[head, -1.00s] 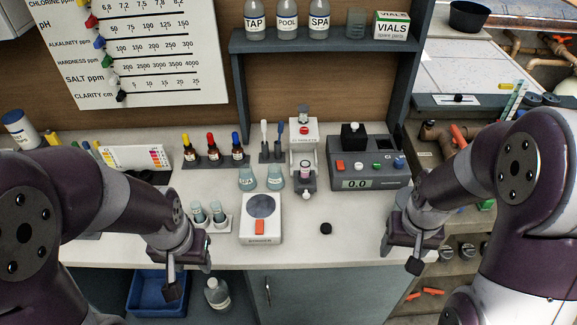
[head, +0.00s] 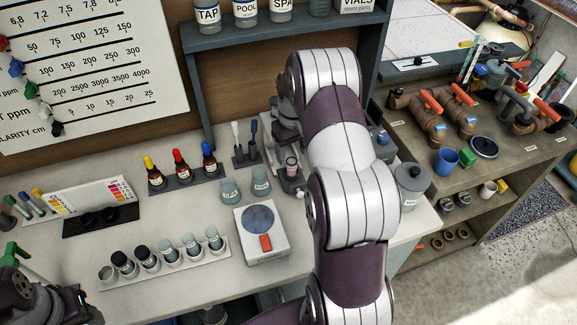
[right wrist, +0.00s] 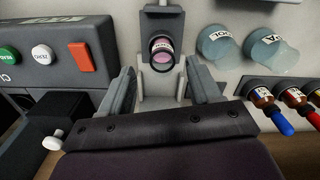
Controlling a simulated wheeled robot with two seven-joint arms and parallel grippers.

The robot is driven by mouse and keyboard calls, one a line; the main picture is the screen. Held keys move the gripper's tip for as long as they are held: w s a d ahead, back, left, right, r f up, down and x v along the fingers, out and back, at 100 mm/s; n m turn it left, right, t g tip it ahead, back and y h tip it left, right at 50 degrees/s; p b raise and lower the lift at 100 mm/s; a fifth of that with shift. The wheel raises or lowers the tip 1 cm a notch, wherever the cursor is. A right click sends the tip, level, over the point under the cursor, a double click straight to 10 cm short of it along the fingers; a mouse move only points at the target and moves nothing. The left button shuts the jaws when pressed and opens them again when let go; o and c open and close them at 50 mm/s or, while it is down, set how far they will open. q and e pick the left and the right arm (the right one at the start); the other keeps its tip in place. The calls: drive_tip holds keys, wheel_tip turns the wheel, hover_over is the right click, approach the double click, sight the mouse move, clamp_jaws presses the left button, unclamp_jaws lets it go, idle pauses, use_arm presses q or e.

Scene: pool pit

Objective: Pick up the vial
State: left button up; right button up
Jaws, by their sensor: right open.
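A small vial with pink contents (head: 291,165) stands in the grey-white stand (head: 284,184) on the bench; the right wrist view shows the vial (right wrist: 163,52) with a dark rim and white label. My right gripper (right wrist: 163,88) is open, its two grey fingers spread left and right, with the vial centred just beyond the gap and nothing held. In the head view, my right gripper (head: 284,122) is partly hidden behind my own forearm, close above and behind the vial.
Two labelled beakers (head: 245,188) and a scale (head: 262,234) stand left of the stand. Dropper bottles (head: 182,169) and a vial rack (head: 170,264) are farther left. The meter with coloured buttons (right wrist: 50,55) is close beside the right gripper.

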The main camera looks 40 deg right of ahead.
sight(292, 163)
drive_tip(key=f, duration=0.1)
drive_tip(key=f+p, duration=0.1)
drive_tip(key=f, duration=0.2)
drive_tip(key=shift+s+a+f+p, duration=0.1)
drive_tip(key=shift+a+f+p, duration=0.1)
drive_tip(key=shift+a+p, duration=0.15)
drive_tip(key=shift+s+d+f, duration=0.15)
drive_tip(key=shift+d+f, duration=0.15)
drive_tip(key=shift+a, duration=0.15)
drive_tip(key=c, duration=0.4)
drive_tip(key=shift+w, duration=0.2)
drive_tip(key=c, duration=0.5)
drive_tip(key=shift+c, duration=1)
drive_tip(key=shift+s, duration=0.1)
